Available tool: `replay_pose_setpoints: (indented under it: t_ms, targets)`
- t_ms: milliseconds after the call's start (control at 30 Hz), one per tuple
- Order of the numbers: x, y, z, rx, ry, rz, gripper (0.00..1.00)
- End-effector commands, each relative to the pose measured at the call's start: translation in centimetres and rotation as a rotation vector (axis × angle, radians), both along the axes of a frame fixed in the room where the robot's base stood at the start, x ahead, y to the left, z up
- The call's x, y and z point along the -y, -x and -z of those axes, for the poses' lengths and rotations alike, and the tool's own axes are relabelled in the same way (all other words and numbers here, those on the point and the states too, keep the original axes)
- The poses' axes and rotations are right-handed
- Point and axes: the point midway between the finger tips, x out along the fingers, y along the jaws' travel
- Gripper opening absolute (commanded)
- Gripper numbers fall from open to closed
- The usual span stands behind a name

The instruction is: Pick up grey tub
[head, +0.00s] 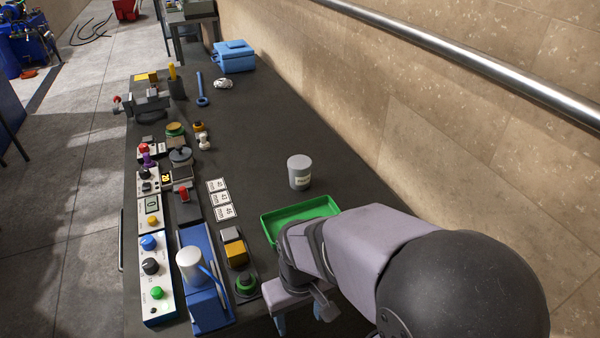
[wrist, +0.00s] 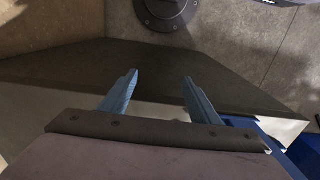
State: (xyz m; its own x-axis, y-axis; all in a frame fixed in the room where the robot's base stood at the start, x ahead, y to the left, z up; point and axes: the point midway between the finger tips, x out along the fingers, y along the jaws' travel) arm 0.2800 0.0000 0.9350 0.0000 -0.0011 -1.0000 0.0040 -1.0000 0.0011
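The grey tub (head: 299,172) is a small grey cylinder with a lid and a pale label. It stands upright on the dark bench, just behind the green tray, in the head view. My gripper (head: 301,322) is at the lower middle of the head view, in front of the tray and well apart from the tub. In the wrist view my gripper (wrist: 160,82) shows two blue fingers spread apart with nothing between them. The tub does not show in the wrist view.
The green tray (head: 268,232) lies between my gripper and the tub, partly hidden by my arm. Control boxes and a blue press (head: 205,290) line the bench's left side. Several number cards (head: 221,198) lie left of the tub. A wall with a metal rail (head: 450,55) bounds the right.

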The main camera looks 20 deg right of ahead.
Motion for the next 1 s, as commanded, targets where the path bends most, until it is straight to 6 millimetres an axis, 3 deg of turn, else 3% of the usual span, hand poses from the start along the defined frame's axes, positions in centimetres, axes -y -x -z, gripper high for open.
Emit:
replay_pose_setpoints:
  t_ms: [33,100,400,567,667,733,867,1000]
  targets:
    - [0.0,0.0,0.0,0.0,0.0,0.0,0.69]
    - [0.0,0.0,0.0,0.0,0.0,0.0,0.8]
    - [-0.1,-0.1,-0.1,0.003,-0.004,0.007,0.8]
    - [-1.1,-1.9,-1.4,0.043,-0.053,0.096,0.8]
    - [-2.4,-4.6,-3.2,0.102,-0.125,0.228,0.8]
    - [-3.5,-7.5,-4.5,0.162,-0.196,0.375,0.8]
    - [-4.2,-15.3,-4.6,0.313,-0.338,0.777,0.8]
    - [-3.4,-23.0,-5.2,0.455,-0.513,1.224,0.8]
